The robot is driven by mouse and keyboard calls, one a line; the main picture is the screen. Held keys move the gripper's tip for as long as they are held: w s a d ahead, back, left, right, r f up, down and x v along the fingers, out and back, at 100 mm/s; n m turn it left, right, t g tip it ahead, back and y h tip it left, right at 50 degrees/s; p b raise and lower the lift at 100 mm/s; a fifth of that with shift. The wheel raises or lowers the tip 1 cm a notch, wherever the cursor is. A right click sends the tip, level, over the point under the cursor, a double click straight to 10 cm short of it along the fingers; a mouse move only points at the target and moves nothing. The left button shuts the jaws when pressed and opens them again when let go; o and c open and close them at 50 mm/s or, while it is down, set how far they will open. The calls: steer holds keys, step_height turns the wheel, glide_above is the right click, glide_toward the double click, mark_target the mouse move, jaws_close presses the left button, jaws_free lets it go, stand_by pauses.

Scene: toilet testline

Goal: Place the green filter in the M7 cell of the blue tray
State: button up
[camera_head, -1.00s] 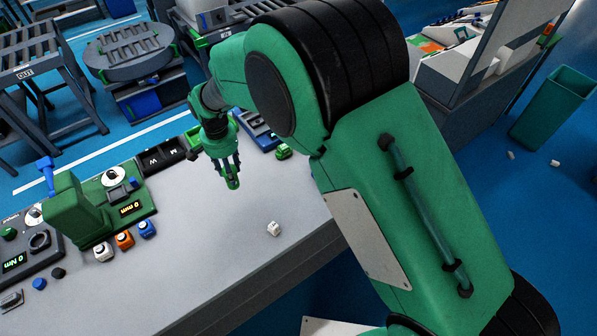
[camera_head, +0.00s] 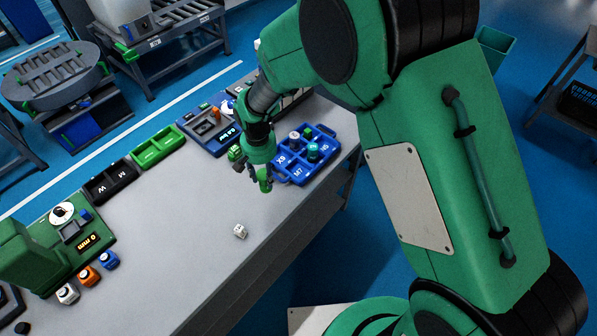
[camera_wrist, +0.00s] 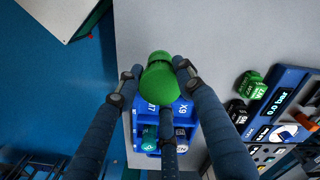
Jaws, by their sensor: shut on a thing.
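The green filter (camera_head: 265,184) is held in my gripper (camera_head: 259,174), above the grey bench beside the near left edge of the blue tray. In the wrist view the filter (camera_wrist: 159,78) sits between my gripper's fingers (camera_wrist: 157,82). The blue tray (camera_head: 284,174) stands at the bench's right end. Its M7 cell (camera_head: 299,172) is at the near side and looks empty, as does the X9 cell beside it. In the wrist view the filter partly covers the M7 label.
A white cube (camera_head: 240,231) lies on the bench. A small green part (camera_head: 235,153) stands just behind my gripper. A green two-cell tray (camera_head: 158,147), a black W-marked tray (camera_head: 110,184) and a blue display unit (camera_head: 212,128) line the back edge. The bench middle is clear.

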steer(key=s+d, duration=0.2)
steer(key=d, duration=0.6)
steer(key=s+d+f, duration=0.1)
steer(key=s+d, duration=0.1)
steer(key=d, duration=0.5)
steer(key=shift+s+d+f+n+p, duration=0.3)
steer(key=shift+s+d+p, duration=0.05)
steer(key=shift+p, duration=0.05)
steer(key=shift+w, duration=0.15)
steer(key=b, duration=0.2)
glide_above(299, 172)
steer(key=shift+a+f, duration=0.1)
steer(key=shift+f, duration=0.7)
steer(key=shift+f, duration=1.75)
steer(key=shift+f, duration=0.1)
steer(key=o, duration=1.2)
